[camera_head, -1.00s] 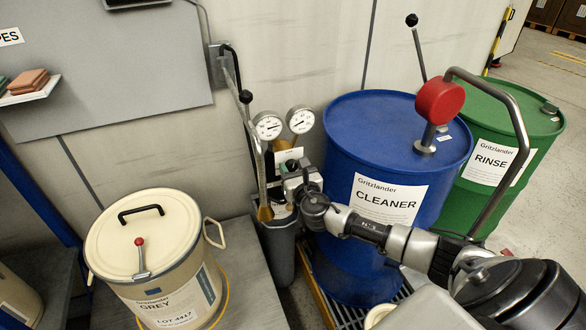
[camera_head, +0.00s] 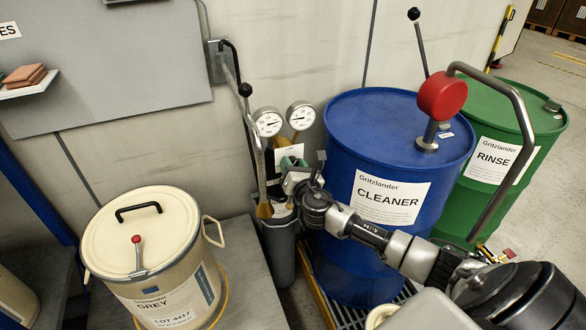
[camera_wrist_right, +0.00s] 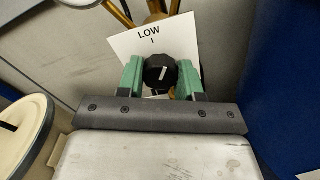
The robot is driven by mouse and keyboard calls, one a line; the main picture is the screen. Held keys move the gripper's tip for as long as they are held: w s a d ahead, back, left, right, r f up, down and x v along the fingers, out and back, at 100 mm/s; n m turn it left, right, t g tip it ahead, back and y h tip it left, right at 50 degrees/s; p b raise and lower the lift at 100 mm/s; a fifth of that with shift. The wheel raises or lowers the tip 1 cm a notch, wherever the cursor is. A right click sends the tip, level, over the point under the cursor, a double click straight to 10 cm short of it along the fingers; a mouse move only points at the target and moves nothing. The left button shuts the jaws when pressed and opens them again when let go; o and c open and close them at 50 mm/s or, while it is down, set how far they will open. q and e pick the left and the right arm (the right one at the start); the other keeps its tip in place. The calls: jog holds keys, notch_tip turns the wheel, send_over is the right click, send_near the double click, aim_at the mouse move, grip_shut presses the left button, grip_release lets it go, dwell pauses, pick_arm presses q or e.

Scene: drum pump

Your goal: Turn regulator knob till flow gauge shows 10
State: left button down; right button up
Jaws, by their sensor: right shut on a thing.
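The black regulator knob (camera_wrist_right: 160,71), with a white mark on top, stands in front of a white card marked LOW (camera_wrist_right: 150,42) in the right wrist view. My right gripper (camera_wrist_right: 160,77) is shut on it, one green finger on each side. In the head view the right gripper (camera_head: 291,164) is below two round white gauges, the left gauge (camera_head: 268,122) and the right gauge (camera_head: 301,115), and hides the knob. Their scale figures are too small to read, and which is the flow gauge cannot be told. My left gripper is not in view.
A blue CLEANER drum (camera_head: 395,150) stands close to the right of the gripper, with a green RINSE drum (camera_head: 500,150) beyond. A cream GREY drum (camera_head: 150,240) stands at front left.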

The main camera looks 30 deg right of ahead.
jog(key=shift+r+m+b, duration=0.1)
jog(key=shift+m+b, duration=0.8)
jog(key=shift+m, duration=7.5)
jog(key=o, duration=0.9)
jog(key=shift+s+a, duration=0.1)
jog(key=v, duration=1)
jog(key=shift+s+a, duration=0.1)
jog(key=shift+s, duration=0.15)
